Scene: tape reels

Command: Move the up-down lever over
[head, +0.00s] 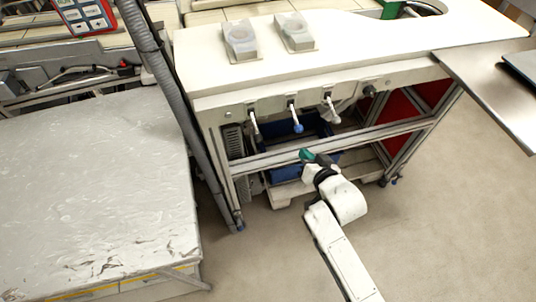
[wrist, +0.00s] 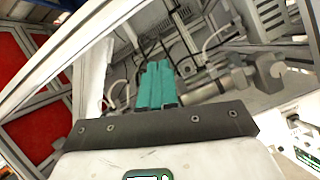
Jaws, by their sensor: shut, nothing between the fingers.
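My gripper (head: 306,154) has teal fingers and is shut and empty. It shows below the blue-tipped lever in the picture, apart from it. In the wrist view the teal fingers (wrist: 157,84) are together, with no lever clearly seen between them.
The white bench top (head: 400,45) carries two clear-topped boxes (head: 240,38). A metal crossbar (head: 350,140) and a blue bin (head: 262,152) are under it. A grey hose (head: 165,90) and a wrapped block (head: 90,190) stand at left. Open floor (head: 440,220) lies at right.

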